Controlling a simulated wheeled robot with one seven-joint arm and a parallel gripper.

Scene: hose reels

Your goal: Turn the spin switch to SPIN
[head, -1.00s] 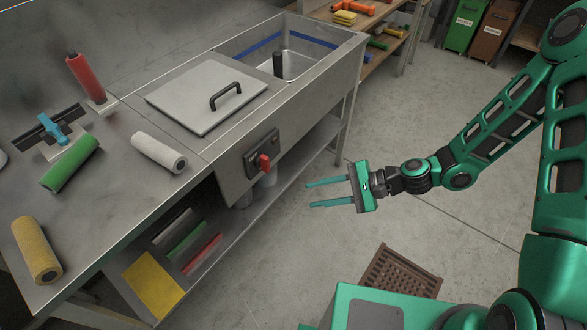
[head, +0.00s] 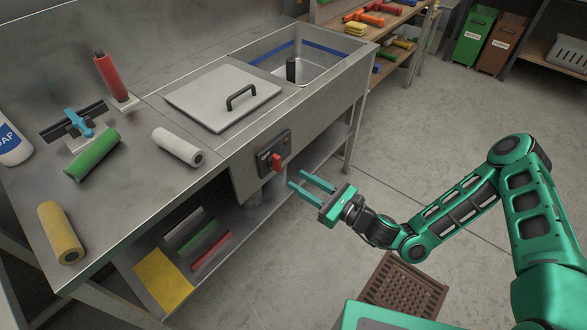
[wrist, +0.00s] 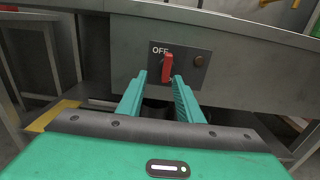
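The spin switch is a red knob (head: 276,162) on a dark plate (head: 267,153) on the front panel of the metal sink bench. In the wrist view the red knob (wrist: 168,68) stands roughly upright, its top beside the word OFF; a lower label is mostly hidden behind it. My gripper (head: 296,180) is open and empty, just right of and below the knob in the head view. In the wrist view its two fingers (wrist: 160,85) point toward the knob, one on either side of its lower end in the picture. Contact cannot be told.
The bench holds a lidded section (head: 222,98), a basin (head: 310,68) and several rollers, such as a green one (head: 92,154). A lower shelf with coloured pieces (head: 163,282) is under it. A brown floor grate (head: 403,288) lies below my arm. Open floor is to the right.

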